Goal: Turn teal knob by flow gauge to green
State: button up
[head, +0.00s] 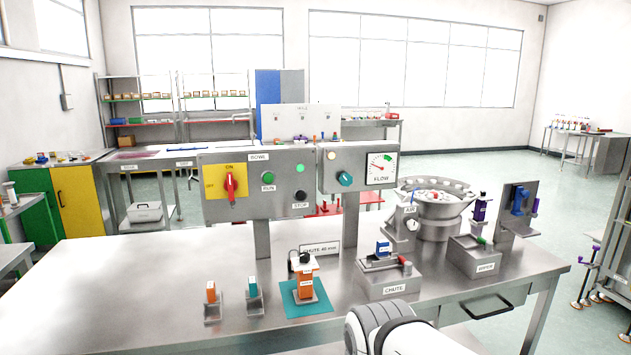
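The teal knob (345,179) is on the front of the right grey control box, just left of the flow gauge. The flow gauge (381,170) is a white square dial marked FLOW. A green band shows at its upper right. Its red needle slants toward the upper left, outside the green band. My gripper is not in view; only a white and dark part of my arm shows at the bottom centre, well below the knob and apart from it.
Left of the knob are a red switch (230,186) on a yellow plate, a green RUN button (269,177) and a black STOP button (301,196). A metal bowl (436,207), a chute block (388,281) and small stands are on the steel table (110,290). The table's left is clear.

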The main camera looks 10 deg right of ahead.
aim_at(346, 179)
jog(key=u, duration=0.05)
jog(key=i, duration=1)
jog(key=z, duration=0.1)
